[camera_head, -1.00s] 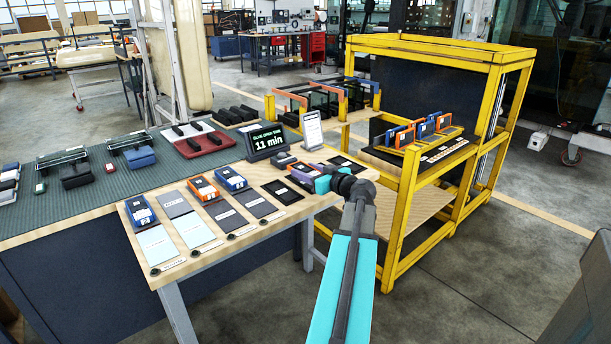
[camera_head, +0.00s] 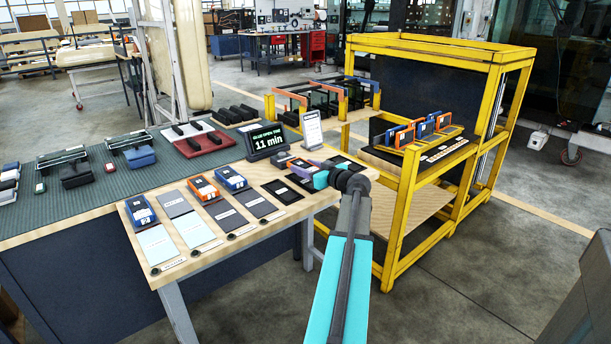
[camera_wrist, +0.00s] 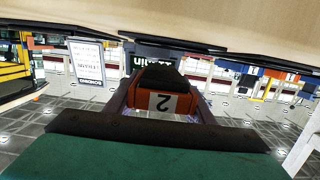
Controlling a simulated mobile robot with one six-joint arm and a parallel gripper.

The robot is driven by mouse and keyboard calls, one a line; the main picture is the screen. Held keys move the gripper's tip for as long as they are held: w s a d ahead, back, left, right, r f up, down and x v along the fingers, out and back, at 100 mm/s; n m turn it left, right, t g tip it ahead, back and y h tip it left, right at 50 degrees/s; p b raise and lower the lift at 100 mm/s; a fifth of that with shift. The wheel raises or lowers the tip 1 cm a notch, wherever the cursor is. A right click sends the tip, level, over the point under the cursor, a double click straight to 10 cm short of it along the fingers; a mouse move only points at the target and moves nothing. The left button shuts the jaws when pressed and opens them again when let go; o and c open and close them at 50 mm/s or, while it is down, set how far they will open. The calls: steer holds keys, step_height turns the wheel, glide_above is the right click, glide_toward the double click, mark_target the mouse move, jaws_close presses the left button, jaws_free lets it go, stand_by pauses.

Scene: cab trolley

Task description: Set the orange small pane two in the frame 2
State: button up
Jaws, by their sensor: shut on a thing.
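My gripper (camera_head: 308,172) is over the right end of the wooden table, its purple fingers pointing left. In the wrist view the gripper (camera_wrist: 163,108) is shut on the orange small pane two (camera_wrist: 142,102). Its orange end carries a white label with a 2, and its upper part is dark. In the head view the held pane (camera_head: 300,167) is small and partly hidden by the fingers. I cannot tell which place is frame 2; blue and orange upright pieces (camera_head: 424,127) stand on the yellow trolley (camera_head: 404,210), their labels too small to read.
The wooden table (camera_head: 240,232) carries blue and orange blocks (camera_head: 203,188), dark and pale cards, a sign reading 11 min (camera_head: 265,141) and a white notice (camera_head: 312,130). Orange and blue handled panes (camera_head: 330,95) stand behind. Open floor lies to the front right.

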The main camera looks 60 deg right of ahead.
steer(key=shift+f, duration=1.4)
steer(key=shift+f, duration=0.2)
steer(key=o, duration=1.3)
steer(key=shift+r, duration=0.25)
steer(key=shift+s+a, duration=0.15)
steer(key=shift+s, duration=0.2)
steer(key=v, duration=1.1)
steer(key=shift+s+b, duration=0.15)
steer(key=shift+b, duration=0.15)
steer(key=shift+s, duration=0.15)
